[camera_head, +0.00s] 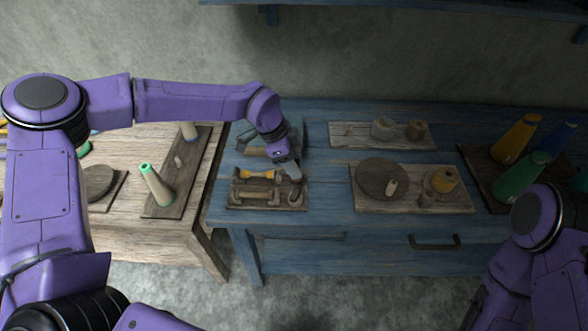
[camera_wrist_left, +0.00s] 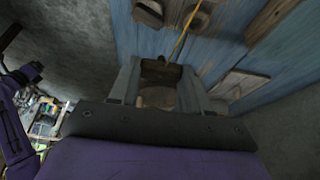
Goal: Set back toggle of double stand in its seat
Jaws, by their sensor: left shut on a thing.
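The double stand (camera_head: 267,203) is a wooden board with upright parts near the left end of the blue table. A yellow wound part (camera_head: 258,174) lies across its back, and a pale wooden bar lies across its front. My left gripper (camera_head: 291,173) is over the stand's right side. In the left wrist view it is shut on a small brown wooden piece (camera_wrist_left: 160,72), which looks like the back toggle. A yellow cord (camera_wrist_left: 183,35) runs up from near this piece. The arm and fingers hide the seat and most of the piece in the head view. My right gripper is out of view.
A board with a dark disc (camera_head: 382,177) and a yellow spool (camera_head: 445,179) lies to the right. Another board with small pots (camera_head: 382,128) lies behind it.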

